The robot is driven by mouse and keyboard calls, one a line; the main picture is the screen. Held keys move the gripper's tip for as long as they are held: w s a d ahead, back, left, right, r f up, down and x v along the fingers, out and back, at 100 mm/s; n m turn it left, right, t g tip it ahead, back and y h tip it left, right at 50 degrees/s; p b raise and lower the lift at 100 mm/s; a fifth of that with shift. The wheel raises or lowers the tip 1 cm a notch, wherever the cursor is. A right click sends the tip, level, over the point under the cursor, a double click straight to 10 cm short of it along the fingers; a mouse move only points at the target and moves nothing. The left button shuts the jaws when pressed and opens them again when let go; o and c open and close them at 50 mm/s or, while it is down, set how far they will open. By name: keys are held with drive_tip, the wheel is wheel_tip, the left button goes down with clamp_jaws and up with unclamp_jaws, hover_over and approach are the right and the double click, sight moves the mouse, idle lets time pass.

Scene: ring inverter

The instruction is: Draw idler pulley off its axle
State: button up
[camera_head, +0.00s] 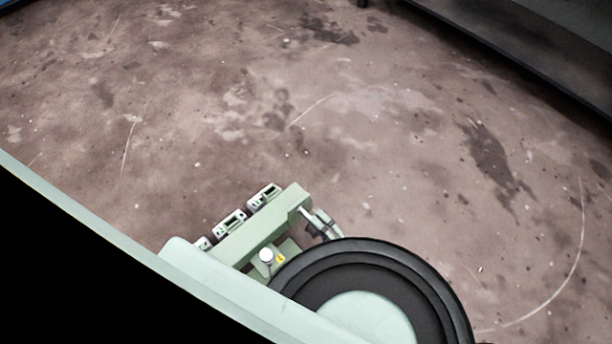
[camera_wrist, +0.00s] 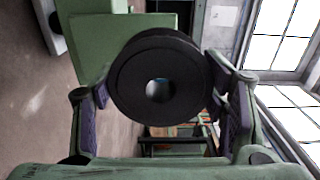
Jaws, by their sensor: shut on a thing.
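The idler pulley (camera_wrist: 130,88) is a thick black disc with a round hole in its middle, in the centre of the wrist view. My gripper (camera_wrist: 160,90) is shut on it, with one purple-padded finger at its left rim and the other at its right rim. Its flat face is turned toward the camera. Something pale and bluish shows in the hole. I cannot tell whether that is the axle's end or background, so whether the pulley is still on the axle is unclear. The head view does not clearly show the pulley.
A green block-like part (camera_wrist: 118,38) stands behind the pulley at its upper left in the wrist view. Bright windows (camera_wrist: 285,35) are at the right. In the head view, stained floor (camera_head: 300,110) is open, with a dark structure (camera_head: 520,60) at the upper right.

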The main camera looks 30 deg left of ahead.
drive_tip(key=shift+r+p, duration=3.25)
drive_tip(key=shift+r, duration=0.85)
